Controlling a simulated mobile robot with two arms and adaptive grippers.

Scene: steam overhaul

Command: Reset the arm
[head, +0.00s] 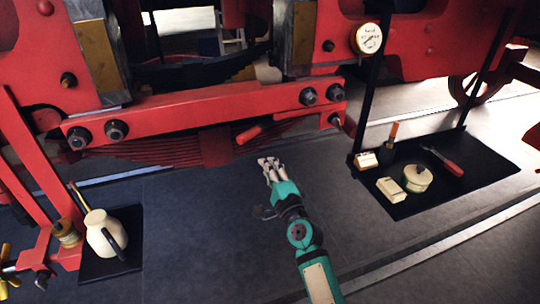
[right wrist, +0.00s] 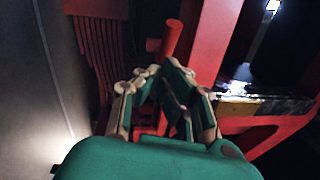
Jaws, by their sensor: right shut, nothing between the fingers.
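My right arm reaches up from the lower right in the head view. Its teal gripper (head: 268,162) is shut and empty, in front of the red frame and above the dark floor. In the right wrist view the gripper's pale fingertips (right wrist: 165,75) are drawn together with nothing seen between them. A short red bar (head: 249,134) lies just beyond the fingertips, apart from them in the head view. What looks like the same bar stands behind the fingers in the right wrist view (right wrist: 173,38). My left gripper is not in view.
The red beam (head: 205,107) with large bolts and leaf spring (head: 165,152) hang close ahead. A black mat (head: 483,158) at right holds a round tin, a pale block and a red-handled tool. A cream jug (head: 103,232) stands at left. A gauge (head: 367,38) is above.

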